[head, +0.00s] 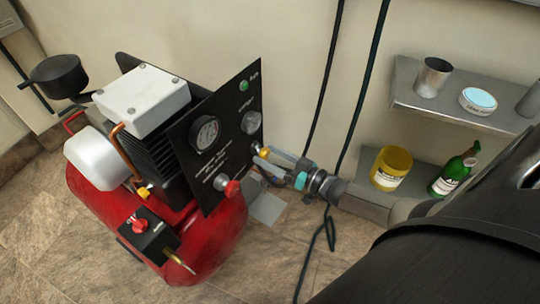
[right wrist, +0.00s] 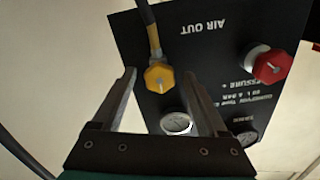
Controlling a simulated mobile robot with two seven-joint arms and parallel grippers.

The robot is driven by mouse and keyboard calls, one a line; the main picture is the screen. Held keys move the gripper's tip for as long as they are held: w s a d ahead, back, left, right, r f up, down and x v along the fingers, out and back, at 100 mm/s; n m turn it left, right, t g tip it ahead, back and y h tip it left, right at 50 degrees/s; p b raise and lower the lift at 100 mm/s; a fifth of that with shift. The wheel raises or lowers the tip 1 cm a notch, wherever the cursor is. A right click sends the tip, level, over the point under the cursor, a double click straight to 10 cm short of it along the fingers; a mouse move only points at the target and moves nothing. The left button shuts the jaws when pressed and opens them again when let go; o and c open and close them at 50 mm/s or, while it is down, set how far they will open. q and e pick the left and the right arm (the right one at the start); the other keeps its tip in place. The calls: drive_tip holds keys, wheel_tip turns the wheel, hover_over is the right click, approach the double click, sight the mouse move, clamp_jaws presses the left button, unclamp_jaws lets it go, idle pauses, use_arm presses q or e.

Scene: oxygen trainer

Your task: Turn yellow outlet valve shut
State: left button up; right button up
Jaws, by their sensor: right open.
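The yellow outlet valve (right wrist: 159,77) is a knob on a thin pipe by the "AIR OUT" lettering of the black panel (right wrist: 215,35). In the head view the yellow valve (head: 264,152) shows small at the panel's right edge, partly hidden by my right gripper (head: 280,160). In the right wrist view my right gripper (right wrist: 160,82) is open, with its fingers on either side of the knob in the picture. I cannot tell whether they touch it. My left gripper is not in view.
A red knob (right wrist: 270,66) sits near the yellow one, and a gauge (right wrist: 177,123) shows between the fingers. The red compressor tank (head: 215,240) stands on the tiled floor. Black cables (head: 325,75) hang behind my gripper. Shelves at right hold a yellow tin (head: 391,168) and green bottle (head: 452,174).

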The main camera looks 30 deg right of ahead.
drive_tip(key=shift+s+d, duration=0.15)
drive_tip(key=shift+s, duration=0.25)
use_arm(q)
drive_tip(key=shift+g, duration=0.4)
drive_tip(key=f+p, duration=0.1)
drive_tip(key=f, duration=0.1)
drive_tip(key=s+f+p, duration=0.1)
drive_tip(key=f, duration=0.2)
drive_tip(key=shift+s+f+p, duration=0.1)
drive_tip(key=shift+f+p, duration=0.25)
use_arm(e)
drive_tip(key=v, duration=1.4)
drive_tip(key=shift+s+d, duration=0.1)
